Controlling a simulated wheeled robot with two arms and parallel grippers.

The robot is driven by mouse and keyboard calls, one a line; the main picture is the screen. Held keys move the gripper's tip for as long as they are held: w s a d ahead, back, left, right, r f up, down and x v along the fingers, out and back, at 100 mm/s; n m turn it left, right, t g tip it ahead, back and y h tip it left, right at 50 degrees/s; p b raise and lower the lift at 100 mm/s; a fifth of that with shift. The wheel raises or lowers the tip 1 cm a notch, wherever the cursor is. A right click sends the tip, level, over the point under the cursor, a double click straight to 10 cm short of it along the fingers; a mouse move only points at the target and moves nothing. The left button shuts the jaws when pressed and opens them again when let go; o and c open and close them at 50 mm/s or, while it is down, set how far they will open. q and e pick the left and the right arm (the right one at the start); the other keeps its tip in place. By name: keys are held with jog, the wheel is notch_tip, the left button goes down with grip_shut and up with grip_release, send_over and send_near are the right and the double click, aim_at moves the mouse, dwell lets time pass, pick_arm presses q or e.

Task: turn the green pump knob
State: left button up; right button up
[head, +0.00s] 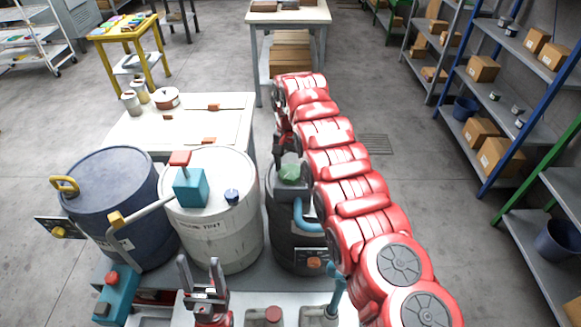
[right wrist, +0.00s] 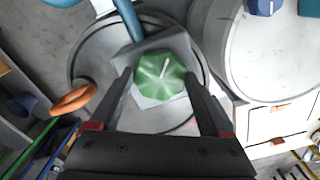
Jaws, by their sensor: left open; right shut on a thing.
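The green pump knob (head: 289,174) sits on a grey block on top of the black drum (head: 285,232). In the right wrist view the green knob (right wrist: 160,75) is faceted and has a white line on its top. My right gripper (right wrist: 161,82) reaches down over it, with one finger on each side, shut on the knob. In the head view my right gripper (head: 287,158) is partly hidden by my red right arm. My left gripper (head: 203,284) is open and empty at the bottom, in front of the white drum.
A white drum (head: 213,228) with a teal pump box (head: 190,188) and a blue drum (head: 113,205) stand to the left. A blue pipe (head: 304,216) and an orange knob (head: 314,263) are close by the black drum. A light table (head: 235,128) stands behind. Shelves line the right.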

aim_at(291, 172)
dwell(0.3)
jog(key=o, duration=1.2)
jog(key=shift+r, duration=0.15)
jog(key=shift+r, duration=0.6)
notch_tip(291, 172, up, 16)
jog(key=p, duration=1.3)
jog(key=shift+p, duration=0.3)
